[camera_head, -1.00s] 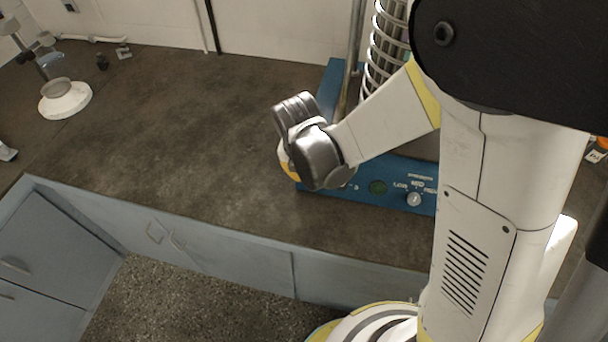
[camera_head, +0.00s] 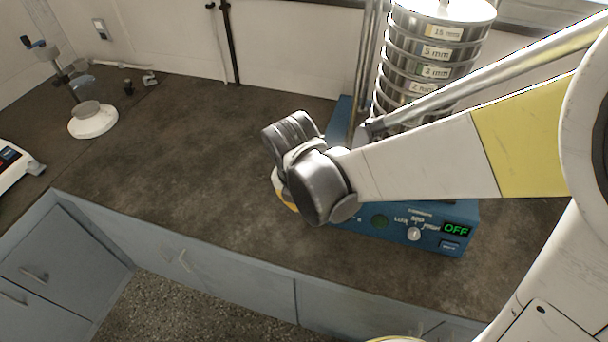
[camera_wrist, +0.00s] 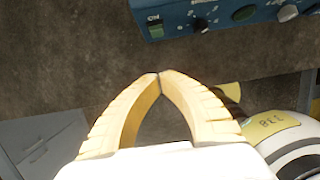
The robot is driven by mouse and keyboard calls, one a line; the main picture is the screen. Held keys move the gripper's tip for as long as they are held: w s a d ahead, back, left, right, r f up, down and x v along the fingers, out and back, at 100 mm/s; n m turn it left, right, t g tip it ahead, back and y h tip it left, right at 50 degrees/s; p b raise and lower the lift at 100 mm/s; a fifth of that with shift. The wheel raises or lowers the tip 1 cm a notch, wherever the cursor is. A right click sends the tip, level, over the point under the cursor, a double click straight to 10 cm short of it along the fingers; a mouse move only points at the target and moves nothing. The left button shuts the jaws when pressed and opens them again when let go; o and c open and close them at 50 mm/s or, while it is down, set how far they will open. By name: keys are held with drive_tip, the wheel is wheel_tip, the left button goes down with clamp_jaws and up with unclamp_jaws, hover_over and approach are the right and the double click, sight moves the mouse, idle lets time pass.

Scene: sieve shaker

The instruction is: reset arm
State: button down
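My gripper (camera_wrist: 160,75) points down in the wrist view. Its two yellow fingers curve together and their tips meet, with nothing between them. In the head view my gripper is mostly hidden behind my grey wrist; only a bit of yellow shows below it, by the left front corner of the sieve shaker. The shaker's blue base (camera_head: 400,236) stands on the bench, with a green "OFF" on its display. Its stack of labelled sieves (camera_head: 432,52) stands behind my forearm, which hides part of it. The blue base also shows at the top of the wrist view (camera_wrist: 215,14).
The brown bench top (camera_head: 190,150) is clear left of the shaker. A stand with a white round base (camera_head: 92,122) is at the far left, near a scale (camera_head: 14,165). Grey cabinets (camera_head: 235,270) run below the bench's front edge. A white wall is behind.

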drive_tip(key=shift+s+a+r, duration=0.1)
drive_tip(key=shift+r, duration=0.45)
drive_tip(key=s+d+r+m+t+b, duration=0.1)
drive_tip(key=d+m, duration=0.4)
drive_tip(key=m, duration=0.5)
drive_tip(key=s+d+r+m+t, duration=0.2)
drive_tip(key=d+r+m, duration=0.3)
drive_tip(key=m, duration=0.6)
drive_tip(key=s+d+r+m+t+b, duration=0.1)
drive_tip(key=s+d+r+m+t, duration=0.1)
drive_tip(key=d+m, duration=0.5)
drive_tip(key=s+r+m, duration=0.1)
drive_tip(key=m, duration=0.2)
drive_tip(key=shift+s+r+m+y+b, duration=0.25)
drive_tip(key=shift+s+m+y+b, duration=0.1)
drive_tip(key=shift+s+m+y, duration=0.05)
